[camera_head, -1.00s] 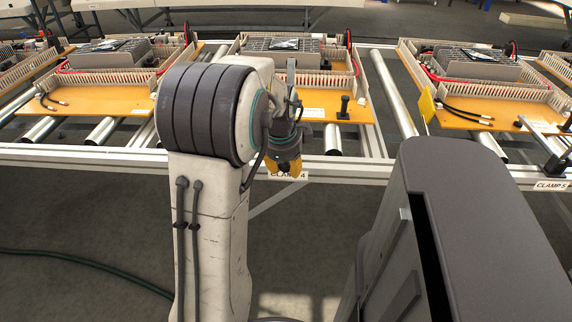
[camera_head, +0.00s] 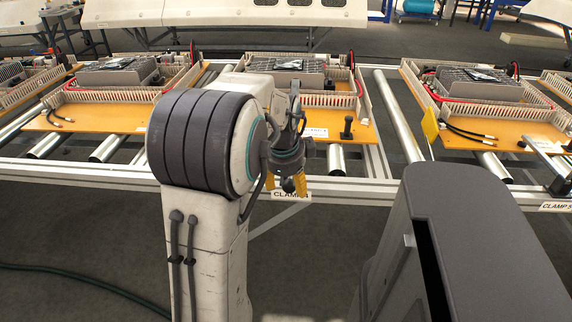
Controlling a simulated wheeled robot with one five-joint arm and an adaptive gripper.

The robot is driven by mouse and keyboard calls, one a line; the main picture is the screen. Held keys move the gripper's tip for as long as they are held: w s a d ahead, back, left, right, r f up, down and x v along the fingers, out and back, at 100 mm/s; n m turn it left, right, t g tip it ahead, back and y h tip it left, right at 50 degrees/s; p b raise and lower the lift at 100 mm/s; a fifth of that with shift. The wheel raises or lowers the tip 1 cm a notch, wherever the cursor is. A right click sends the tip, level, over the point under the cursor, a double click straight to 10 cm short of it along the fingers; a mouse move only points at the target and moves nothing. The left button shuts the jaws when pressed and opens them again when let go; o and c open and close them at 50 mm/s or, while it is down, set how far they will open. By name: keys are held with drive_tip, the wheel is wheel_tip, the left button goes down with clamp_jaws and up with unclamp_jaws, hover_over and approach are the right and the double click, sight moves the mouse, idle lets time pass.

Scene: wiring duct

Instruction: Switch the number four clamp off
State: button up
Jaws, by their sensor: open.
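My gripper (camera_head: 286,184) hangs fingers-down in front of the frame's front rail. Its yellow fingertips are spread apart, and a dark round knob shows between them; I cannot tell whether they touch it. The white "CLAMP 4" label (camera_head: 291,196) is on the rail just below the fingertips, partly covered by them. The rest of the clamp four mechanism is hidden behind my gripper and arm, so its position cannot be told. A black upright post with a round top (camera_head: 347,127) stands on the middle orange board (camera_head: 325,136), right of my gripper.
The metal frame's front rail (camera_head: 370,190) runs across the view. The "CLAMP 5" label (camera_head: 558,206) and its black clamp parts (camera_head: 561,187) are at the far right. A yellow tag (camera_head: 430,124) stands by the right board. Ducts with red cables sit on the boards.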

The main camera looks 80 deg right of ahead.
drive_tip(key=v, duration=0.8)
drive_tip(key=shift+a+r, duration=0.15)
drive_tip(key=shift+r, duration=0.2)
idle(0.3)
